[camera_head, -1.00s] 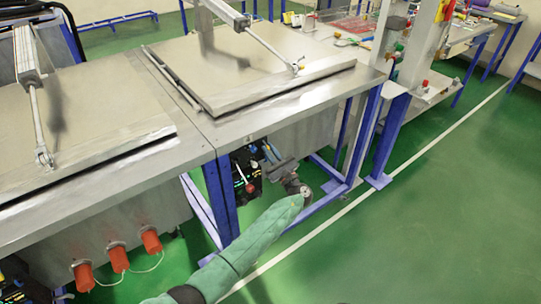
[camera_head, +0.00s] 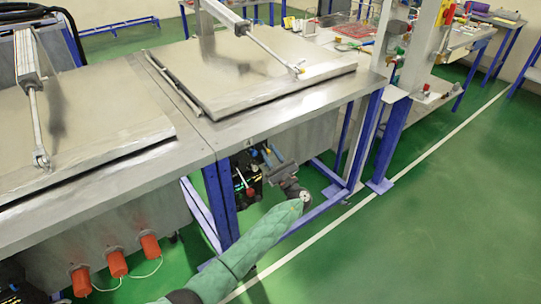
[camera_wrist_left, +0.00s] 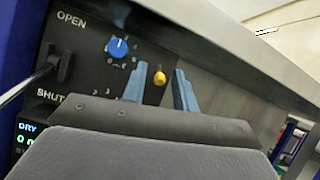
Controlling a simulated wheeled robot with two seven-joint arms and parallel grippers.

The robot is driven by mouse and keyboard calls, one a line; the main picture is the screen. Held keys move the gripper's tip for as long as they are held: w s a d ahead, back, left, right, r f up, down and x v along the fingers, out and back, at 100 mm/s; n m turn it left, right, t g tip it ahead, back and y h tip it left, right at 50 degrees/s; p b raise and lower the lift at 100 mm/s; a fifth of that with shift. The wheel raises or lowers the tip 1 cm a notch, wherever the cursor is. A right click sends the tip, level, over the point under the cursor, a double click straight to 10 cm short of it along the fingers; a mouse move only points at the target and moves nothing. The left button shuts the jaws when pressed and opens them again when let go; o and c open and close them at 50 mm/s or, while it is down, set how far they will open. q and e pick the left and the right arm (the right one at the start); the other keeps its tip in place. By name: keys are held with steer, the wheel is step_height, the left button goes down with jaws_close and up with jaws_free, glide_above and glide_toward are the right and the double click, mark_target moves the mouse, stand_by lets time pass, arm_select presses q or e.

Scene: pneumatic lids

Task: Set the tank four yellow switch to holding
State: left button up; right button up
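The yellow switch (camera_wrist_left: 159,78) is a small knob on a dark control panel (camera_wrist_left: 88,40) in the left wrist view. Its labels and setting cannot be read. My left gripper (camera_wrist_left: 158,78) is open, with one blue finger on each side of the switch in the picture. Gaps show on both sides; whether the fingertips reach its depth I cannot tell. In the head view my left gripper (camera_head: 268,154) is at the panel (camera_head: 241,172) under the front edge of the tank table marked 4 (camera_head: 249,140). My right gripper is not in view.
A blue dial (camera_wrist_left: 118,47) sits left of the yellow switch, near a lever marked OPEN and SHUT (camera_wrist_left: 62,64). The metal table edge (camera_wrist_left: 240,50) overhangs the panel. The green floor (camera_head: 430,220) at right is clear.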

arm_select(q)
steer(key=shift+s+d+f, duration=0.1)
steer(key=shift+s+f, duration=0.05)
steer(key=shift+f, duration=0.05)
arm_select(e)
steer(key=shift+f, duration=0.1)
arm_select(q)
steer(key=b+v, duration=0.2)
steer(key=v, duration=0.5)
steer(key=shift+s+b, duration=0.2)
steer(key=shift+b, duration=0.1)
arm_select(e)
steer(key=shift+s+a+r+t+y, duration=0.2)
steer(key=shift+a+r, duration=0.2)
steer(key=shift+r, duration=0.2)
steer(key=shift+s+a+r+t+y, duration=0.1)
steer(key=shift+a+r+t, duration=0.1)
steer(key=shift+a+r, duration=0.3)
arm_select(q)
steer(key=shift+d, duration=0.1)
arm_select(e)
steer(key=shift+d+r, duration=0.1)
